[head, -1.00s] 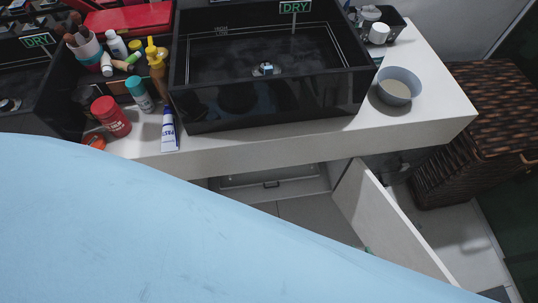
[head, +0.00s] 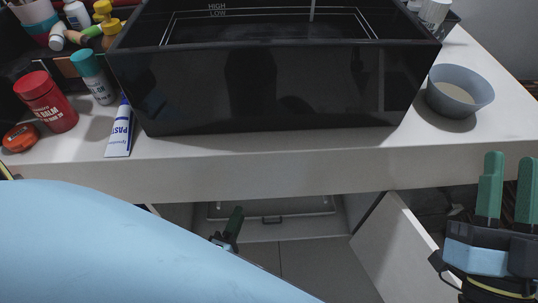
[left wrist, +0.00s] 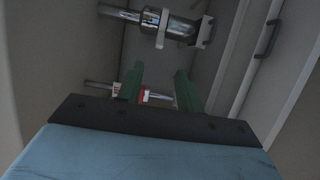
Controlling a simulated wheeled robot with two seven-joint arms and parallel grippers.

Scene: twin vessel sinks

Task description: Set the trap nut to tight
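In the left wrist view a chrome trap pipe (left wrist: 125,14) runs across the top, with a white ring-shaped nut (left wrist: 163,28) around it. Another white fitting (left wrist: 205,33) sits at its right end. I cannot tell from its look how tight the nut is. My left gripper (left wrist: 158,88) is open, its green fingers apart below the trap. Beyond the fingers, a thin pipe with a red part (left wrist: 144,95) shows in the gap. In the head view this gripper (head: 232,228) is inside the cabinet, partly hidden by my blue arm. My right gripper (head: 507,190) is open and empty.
A black vessel sink (head: 270,85) stands on the white counter (head: 290,180) above the open cabinet. An open cabinet door (head: 395,250) is at the right. A grey bowl (head: 460,90), red jar (head: 46,100) and paste tube (head: 119,132) stand or lie on the counter.

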